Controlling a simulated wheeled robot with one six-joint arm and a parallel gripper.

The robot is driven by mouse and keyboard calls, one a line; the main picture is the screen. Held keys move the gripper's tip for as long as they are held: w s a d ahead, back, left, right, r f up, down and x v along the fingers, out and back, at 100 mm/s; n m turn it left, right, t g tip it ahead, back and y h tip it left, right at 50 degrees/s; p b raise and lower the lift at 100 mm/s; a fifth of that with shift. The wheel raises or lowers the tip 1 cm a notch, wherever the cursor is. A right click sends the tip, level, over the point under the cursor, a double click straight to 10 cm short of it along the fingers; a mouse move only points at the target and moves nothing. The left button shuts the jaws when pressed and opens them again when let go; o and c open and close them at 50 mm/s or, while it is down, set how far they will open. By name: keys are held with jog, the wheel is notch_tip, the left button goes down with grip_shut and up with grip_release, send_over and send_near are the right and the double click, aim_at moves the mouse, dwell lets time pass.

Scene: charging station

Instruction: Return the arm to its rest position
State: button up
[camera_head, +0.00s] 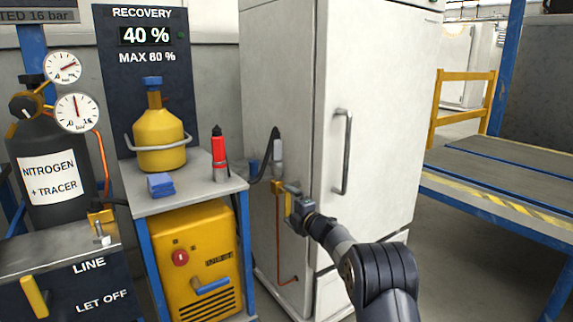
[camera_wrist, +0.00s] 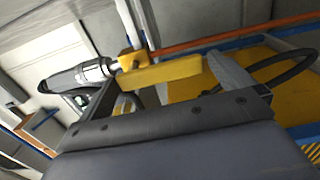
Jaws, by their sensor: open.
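My gripper (camera_head: 293,203) is at the end of my arm, stretched forward to the side of the white cabinet (camera_head: 278,90). In the wrist view my gripper (camera_wrist: 160,78) is open, with a yellow valve lever (camera_wrist: 168,73) across the space between its fingers. A brass valve fitting (camera_head: 277,187) sits just left of the gripper, on a thin copper pipe. The gripper partly hides the valve.
A bench with a yellow recovery cylinder (camera_head: 159,138), a blue block (camera_head: 160,185) and a red tool (camera_head: 219,155) stands left. A black hose (camera_head: 268,150) runs to the valve. The cabinet handle (camera_head: 343,150) juts out above my arm. A blue-edged platform (camera_head: 500,180) is right.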

jog(key=shift+x, duration=0.9)
